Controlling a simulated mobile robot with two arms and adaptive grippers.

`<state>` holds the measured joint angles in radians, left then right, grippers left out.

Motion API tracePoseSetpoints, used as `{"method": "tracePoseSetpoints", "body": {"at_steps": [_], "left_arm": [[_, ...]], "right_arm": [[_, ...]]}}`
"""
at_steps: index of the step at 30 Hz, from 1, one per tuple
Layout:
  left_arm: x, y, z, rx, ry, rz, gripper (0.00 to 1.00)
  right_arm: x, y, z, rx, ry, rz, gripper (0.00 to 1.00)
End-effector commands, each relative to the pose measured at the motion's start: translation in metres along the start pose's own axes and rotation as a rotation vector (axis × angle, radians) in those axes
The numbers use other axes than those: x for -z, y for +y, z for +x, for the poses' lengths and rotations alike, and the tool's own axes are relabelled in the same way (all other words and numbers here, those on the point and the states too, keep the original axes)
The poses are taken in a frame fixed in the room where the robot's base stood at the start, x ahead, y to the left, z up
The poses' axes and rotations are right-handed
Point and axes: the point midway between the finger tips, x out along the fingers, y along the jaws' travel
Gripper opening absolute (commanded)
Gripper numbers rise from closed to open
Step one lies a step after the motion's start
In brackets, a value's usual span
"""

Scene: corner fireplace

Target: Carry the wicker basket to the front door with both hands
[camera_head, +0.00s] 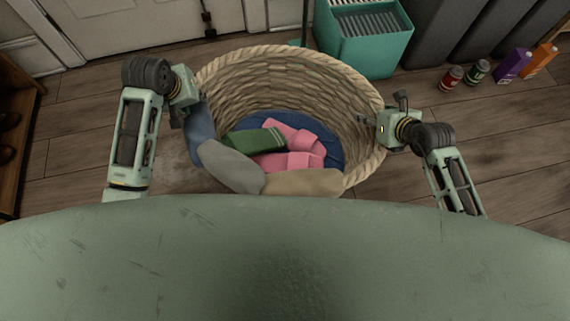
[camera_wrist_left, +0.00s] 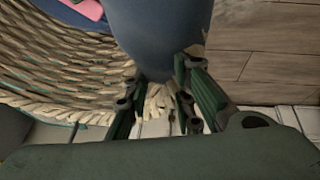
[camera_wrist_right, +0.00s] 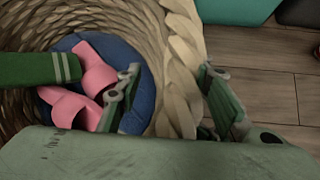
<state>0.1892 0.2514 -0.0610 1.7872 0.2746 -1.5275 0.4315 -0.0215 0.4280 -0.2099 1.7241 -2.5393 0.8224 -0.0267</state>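The wicker basket (camera_head: 285,70) stands on the floor in front of me. Inside are a green roll (camera_head: 255,140), pink pieces (camera_head: 292,158) and a dark blue cushion-like thing (camera_head: 325,140). A long blue, grey and tan stuffed thing (camera_head: 230,165) lies along its left and near rim. My left gripper (camera_wrist_left: 157,92) is at the left rim, its fingers close on both sides of wicker, with the blue part right by them; the exact contact is partly hidden. My right gripper (camera_wrist_right: 168,82) is open around the right rim, one finger inside and one outside, with a gap visible.
A white door (camera_head: 110,25) with a dark handle is at the back left. A teal bin (camera_head: 365,40) stands close behind the basket. Cans (camera_head: 452,77) and cartons (camera_head: 512,65) stand at the right. A wooden shelf (camera_head: 15,130) is at the left edge.

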Motion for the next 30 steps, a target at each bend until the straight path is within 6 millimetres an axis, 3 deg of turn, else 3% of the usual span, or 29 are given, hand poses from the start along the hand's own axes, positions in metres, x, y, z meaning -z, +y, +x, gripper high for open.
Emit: {"method": "tracePoseSetpoints", "body": {"at_steps": [7,18,23,30], "left_arm": [[0.0,-0.002,0.0,0.004,0.0,0.002,0.31],[0.001,-0.002,-0.005,0.006,0.0,0.003,0.31],[0.001,-0.002,-0.029,0.005,0.003,0.004,0.31],[0.002,-0.002,-0.082,0.005,0.004,0.004,0.31]], "right_arm": [[-0.001,-0.002,-0.001,0.004,-0.001,-0.002,0.57],[-0.001,-0.003,-0.001,0.006,-0.001,-0.003,0.57],[-0.001,-0.003,-0.001,0.006,-0.001,-0.003,0.57],[-0.001,-0.003,-0.001,0.006,-0.001,-0.003,0.57]]}}
